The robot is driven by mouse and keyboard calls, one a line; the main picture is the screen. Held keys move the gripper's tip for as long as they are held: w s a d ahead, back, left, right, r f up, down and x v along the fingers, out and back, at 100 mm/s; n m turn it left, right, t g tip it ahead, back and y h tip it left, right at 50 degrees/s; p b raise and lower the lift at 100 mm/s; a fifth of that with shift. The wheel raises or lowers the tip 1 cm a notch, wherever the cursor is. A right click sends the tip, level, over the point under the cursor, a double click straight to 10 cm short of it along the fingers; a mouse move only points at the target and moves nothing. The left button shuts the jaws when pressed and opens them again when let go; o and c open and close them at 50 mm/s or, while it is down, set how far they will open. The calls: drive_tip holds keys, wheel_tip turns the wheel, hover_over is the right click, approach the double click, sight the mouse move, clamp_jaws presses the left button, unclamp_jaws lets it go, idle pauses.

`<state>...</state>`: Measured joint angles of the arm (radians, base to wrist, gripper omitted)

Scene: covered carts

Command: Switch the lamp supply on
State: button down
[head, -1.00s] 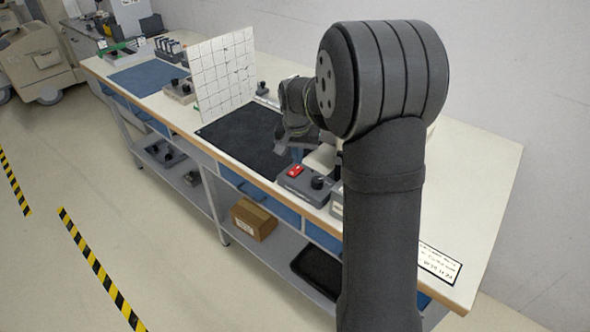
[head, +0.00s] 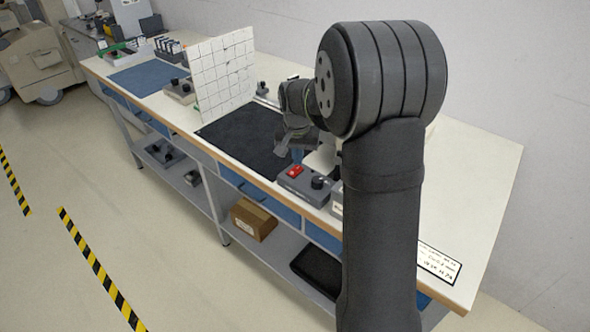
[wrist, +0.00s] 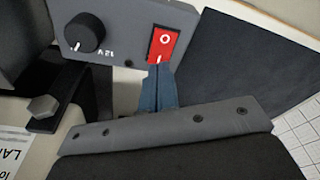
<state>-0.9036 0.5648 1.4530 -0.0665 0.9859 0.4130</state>
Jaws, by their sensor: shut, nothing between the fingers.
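The lamp supply is a grey box (head: 308,187) at the front edge of the bench, with a red rocker switch (head: 295,170) and a black knob (head: 318,182). In the wrist view the red switch (wrist: 163,45) shows a white circle at its upper end and part of a white bar at its lower end. The black knob (wrist: 84,33) is left of it, by a "12 V" mark. My gripper (wrist: 158,68) is shut and empty, its blue fingertips at the switch's lower end. I cannot tell whether they touch it. In the head view my gripper (head: 297,155) is just above the switch.
A black mat (head: 240,140) lies beside the box, with an upright white grid panel (head: 224,75) behind it. A dark bracket with a bolt (wrist: 42,106) is close left of the fingers in the wrist view. A cardboard box (head: 254,220) is on the lower shelf.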

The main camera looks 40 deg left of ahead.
sight(298, 168)
drive_tip(key=shift+f, duration=0.7)
drive_tip(key=shift+r, duration=3.55)
wheel_tip(298, 168, down, 7)
drive_tip(key=shift+r, duration=0.15)
